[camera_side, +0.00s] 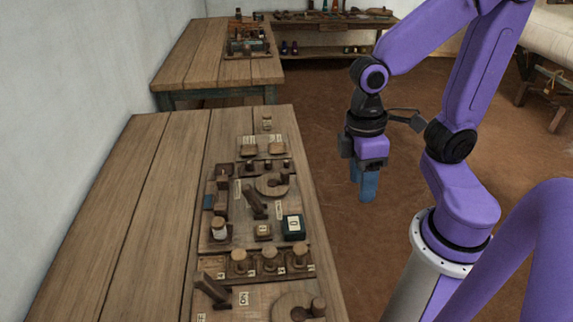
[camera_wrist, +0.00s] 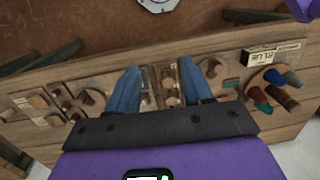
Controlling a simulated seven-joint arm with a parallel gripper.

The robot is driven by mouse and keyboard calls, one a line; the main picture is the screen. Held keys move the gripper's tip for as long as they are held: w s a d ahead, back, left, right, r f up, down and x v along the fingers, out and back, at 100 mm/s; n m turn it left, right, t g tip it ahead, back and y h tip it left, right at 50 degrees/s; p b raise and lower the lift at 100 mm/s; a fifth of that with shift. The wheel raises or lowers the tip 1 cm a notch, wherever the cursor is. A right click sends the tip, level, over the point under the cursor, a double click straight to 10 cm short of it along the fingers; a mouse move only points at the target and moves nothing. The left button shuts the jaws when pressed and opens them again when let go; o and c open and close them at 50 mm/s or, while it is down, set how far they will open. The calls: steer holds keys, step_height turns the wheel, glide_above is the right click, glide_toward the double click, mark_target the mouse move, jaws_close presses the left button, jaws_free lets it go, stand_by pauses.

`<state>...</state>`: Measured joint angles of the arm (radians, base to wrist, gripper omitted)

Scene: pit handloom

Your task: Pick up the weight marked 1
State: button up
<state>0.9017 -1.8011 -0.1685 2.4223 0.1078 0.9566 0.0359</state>
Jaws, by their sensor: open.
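Three small knobbed wooden pieces that look like weights stand in a row on the near table: left (camera_side: 238,260), middle (camera_side: 269,262) and right (camera_side: 300,257). Small pale labels lie beside them, too small to read, so I cannot tell which is marked 1. My gripper (camera_side: 363,188) hangs beyond the table's right edge, over the brown floor, apart from everything. In the wrist view its two blue fingers (camera_wrist: 160,88) are spread apart and empty. Wooden fittings on the table show between and beside them, well below.
The near table (camera_side: 130,220) also holds a dark box (camera_side: 293,226) with a white label, C-shaped wooden pieces (camera_side: 272,185), and slanted levers (camera_side: 256,204). Its left half is bare. A second table (camera_side: 200,60) with a loaded tray stands behind. A wall closes the left side.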

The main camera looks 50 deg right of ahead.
steer(key=w+d+f+m+g+y, duration=0.1)
steer(key=w+d+f+m+y, duration=0.3)
steer(key=w+m, duration=0.5)
steer(key=w+d+f+m+g+y, duration=0.2)
steer(key=w+d+m+y, duration=0.25)
steer(key=w+m, duration=0.5)
steer(key=m+t+y, duration=0.3)
steer(key=m+t, duration=0.8)
steer(key=m, duration=0.4)
glide_toward(288, 161)
steer(key=x, duration=0.3)
steer(key=shift+a+f, duration=0.1)
steer(key=shift+a, duration=0.1)
steer(key=shift+x, duration=2.8)
steer(key=shift+w, duration=0.15)
jaws_close()
